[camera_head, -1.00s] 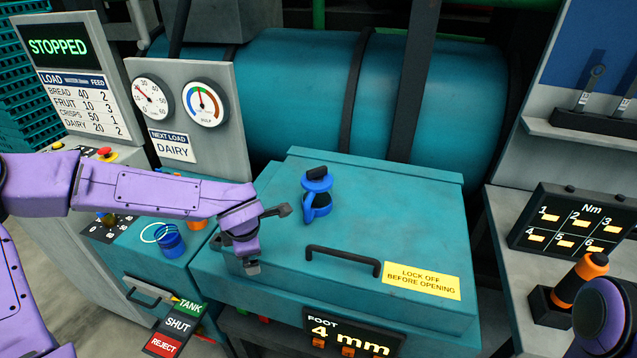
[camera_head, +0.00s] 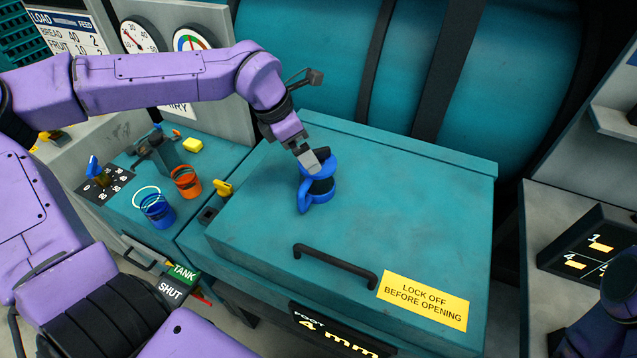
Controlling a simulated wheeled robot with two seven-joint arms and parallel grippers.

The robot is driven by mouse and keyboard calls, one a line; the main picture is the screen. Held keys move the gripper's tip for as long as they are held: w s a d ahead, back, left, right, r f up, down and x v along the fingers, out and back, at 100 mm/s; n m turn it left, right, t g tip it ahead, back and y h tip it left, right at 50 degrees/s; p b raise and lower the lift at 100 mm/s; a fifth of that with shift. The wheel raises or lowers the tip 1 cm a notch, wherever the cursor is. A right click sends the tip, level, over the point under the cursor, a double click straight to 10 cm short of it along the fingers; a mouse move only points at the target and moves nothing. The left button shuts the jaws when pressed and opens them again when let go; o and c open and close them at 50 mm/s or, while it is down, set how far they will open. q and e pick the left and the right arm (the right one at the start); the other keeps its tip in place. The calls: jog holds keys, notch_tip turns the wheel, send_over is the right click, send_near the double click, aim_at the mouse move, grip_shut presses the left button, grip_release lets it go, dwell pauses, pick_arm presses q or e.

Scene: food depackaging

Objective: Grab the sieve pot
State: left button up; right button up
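A blue pot-like cup (camera_head: 157,211) and an orange cup (camera_head: 186,182) stand on the teal side bench at left. I cannot tell for certain which thing is the sieve pot. A blue piece with a dark middle and a loop (camera_head: 318,190) stands on the teal hatch lid. My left gripper (camera_head: 309,160) points down at the top of this blue piece, overlapping it in the picture. Its fingers look close together, but whether they grip the piece's dark top cannot be seen. My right gripper is not visible; only a dark arm part shows at the lower right.
The hatch lid (camera_head: 240,225) has a black bar handle (camera_head: 335,267) and a yellow lock-off label (camera_head: 424,298). A yellow tap-like knob (camera_head: 223,188) stands at its left edge. A gauge panel (camera_head: 215,90) is behind my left arm. A numbered panel (camera_head: 597,250) is at right.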

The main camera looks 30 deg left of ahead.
aim_at(319, 159)
pick_arm(q)
jog(key=b+x, duration=0.1)
jog(key=x, duration=0.1)
jog(key=b+x, duration=0.2)
jog(key=w+b+x, duration=0.1)
jog(key=b+x, duration=0.1)
jog(key=shift+d+f, duration=0.1)
jog(key=shift+d, duration=0.25)
jog(key=shift+w+d+b, duration=0.1)
jog(key=shift+d+b, duration=0.05)
jog(key=shift+b, duration=0.25)
